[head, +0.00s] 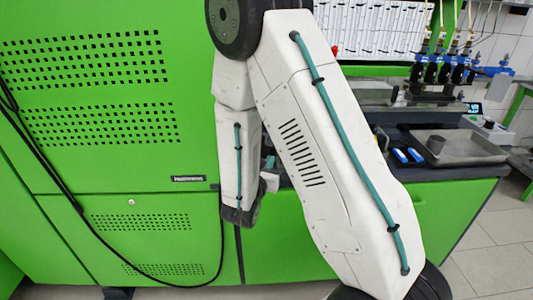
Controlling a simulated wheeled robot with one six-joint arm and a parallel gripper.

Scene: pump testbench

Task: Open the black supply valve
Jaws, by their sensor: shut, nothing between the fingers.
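In the head view, a row of small black valve-like parts with blue fittings (457,72) stands at the back right of the bench, below thin hoses. They are small in the picture, and I cannot tell which one is the black supply valve or how its handle is turned. My white arm crosses the middle of the view and hides part of the bench. Its forearm hangs down in front of the green cabinet. My gripper's fingers do not show; they are hidden behind the arm or out of frame.
A green cabinet with vent holes (85,185) fills the left. A small display (473,108) stands behind. Tiled floor (490,245) is clear at lower right.

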